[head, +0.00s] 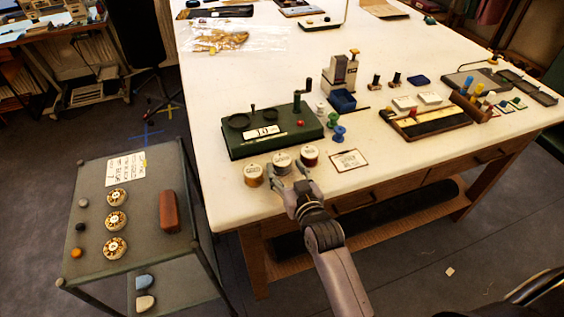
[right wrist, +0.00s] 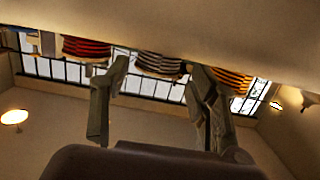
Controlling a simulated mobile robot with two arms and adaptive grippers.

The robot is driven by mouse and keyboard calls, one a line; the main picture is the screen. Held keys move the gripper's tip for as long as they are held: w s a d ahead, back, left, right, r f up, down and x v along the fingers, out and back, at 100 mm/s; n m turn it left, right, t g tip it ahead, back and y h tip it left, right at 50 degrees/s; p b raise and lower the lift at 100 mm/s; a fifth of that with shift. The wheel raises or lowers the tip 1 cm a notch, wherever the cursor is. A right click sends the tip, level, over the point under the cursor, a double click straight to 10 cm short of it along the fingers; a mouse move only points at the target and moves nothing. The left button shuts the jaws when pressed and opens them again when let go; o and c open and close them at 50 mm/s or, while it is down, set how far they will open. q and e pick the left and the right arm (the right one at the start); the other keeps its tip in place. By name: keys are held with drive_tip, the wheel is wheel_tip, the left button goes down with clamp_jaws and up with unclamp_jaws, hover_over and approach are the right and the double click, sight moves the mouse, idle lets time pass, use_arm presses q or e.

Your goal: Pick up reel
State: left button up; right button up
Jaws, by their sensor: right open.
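Three thread reels with pale round tops stand in a row near the table's front edge: an orange-sided one (head: 253,176), a middle one (head: 282,162) and a red-sided one (head: 309,155). My right gripper (head: 293,184) is open and empty, just in front of the middle reel. In the right wrist view the picture is upside down. The middle reel (right wrist: 160,64) shows between the open fingers (right wrist: 160,75), beyond their tips. The red reel (right wrist: 87,48) is left and the orange reel (right wrist: 233,80) is right, partly behind a finger. My left gripper is out of view.
A green box (head: 270,133) stands behind the reels, with small green (head: 333,120) and blue (head: 339,134) spools beside it. A label card (head: 348,160) lies to the right. A cart (head: 95,245) at the left holds flat round discs (head: 116,221) and a brown case (head: 168,211).

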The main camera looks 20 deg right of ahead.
sight(286, 167)
drive_tip(key=w, duration=0.4)
drive_tip(key=shift+w+f+p, duration=0.2)
drive_tip(key=shift+f+p, duration=0.1)
drive_tip(key=shift+p, duration=0.1)
drive_tip(key=shift+s, duration=0.1)
drive_tip(key=shift+c, duration=0.7)
drive_tip(key=c, duration=0.8)
